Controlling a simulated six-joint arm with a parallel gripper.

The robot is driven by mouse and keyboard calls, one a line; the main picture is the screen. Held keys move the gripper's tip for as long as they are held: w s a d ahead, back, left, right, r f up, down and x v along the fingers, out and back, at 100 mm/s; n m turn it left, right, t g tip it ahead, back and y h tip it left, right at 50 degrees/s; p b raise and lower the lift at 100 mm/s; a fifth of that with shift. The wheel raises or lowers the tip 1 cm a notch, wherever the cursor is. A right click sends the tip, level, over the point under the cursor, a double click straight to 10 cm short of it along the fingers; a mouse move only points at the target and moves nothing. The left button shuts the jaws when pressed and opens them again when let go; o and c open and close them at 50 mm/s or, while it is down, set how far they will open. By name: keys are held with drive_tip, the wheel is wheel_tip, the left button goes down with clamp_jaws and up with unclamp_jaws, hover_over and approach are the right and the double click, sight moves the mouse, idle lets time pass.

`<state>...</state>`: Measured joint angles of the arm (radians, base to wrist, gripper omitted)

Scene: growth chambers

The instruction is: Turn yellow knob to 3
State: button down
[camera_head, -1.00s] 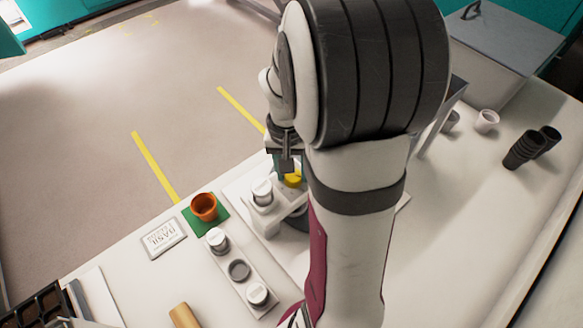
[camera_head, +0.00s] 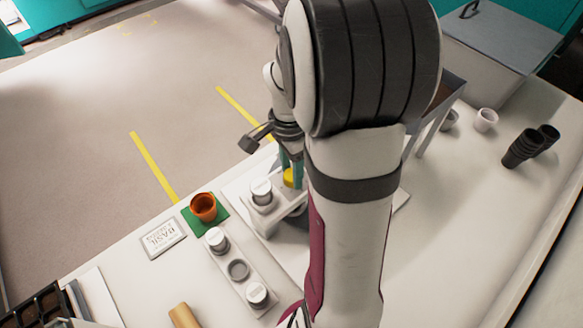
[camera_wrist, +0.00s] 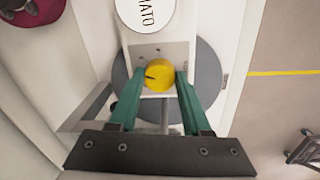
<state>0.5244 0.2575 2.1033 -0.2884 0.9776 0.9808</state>
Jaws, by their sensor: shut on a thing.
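The yellow knob (camera_wrist: 159,75) sits on a white device with a grey round base, and a dark pointer line on it points toward the left in the wrist view. My gripper (camera_wrist: 157,84) has its two green fingers on either side of the knob and is shut on it. In the head view the yellow knob (camera_head: 288,178) shows only in part, beside my gripper's finger (camera_head: 291,166). The scale numbers around the knob cannot be read.
A white lid marked "ATO" (camera_wrist: 146,12) lies just beyond the knob. An orange pot (camera_head: 203,207) on a green mat, a BASIL card (camera_head: 163,238) and a jar tray (camera_head: 249,290) stand to the left.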

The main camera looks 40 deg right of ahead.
sight(291, 170)
drive_tip(key=shift+m, duration=2.2)
drive_tip(key=shift+c, duration=1.8)
unclamp_jaws()
wheel_tip(291, 170, up, 16)
drive_tip(key=shift+w+d, duration=0.3)
drive_tip(key=shift+w, duration=0.1)
drive_tip(key=shift+f, duration=0.15)
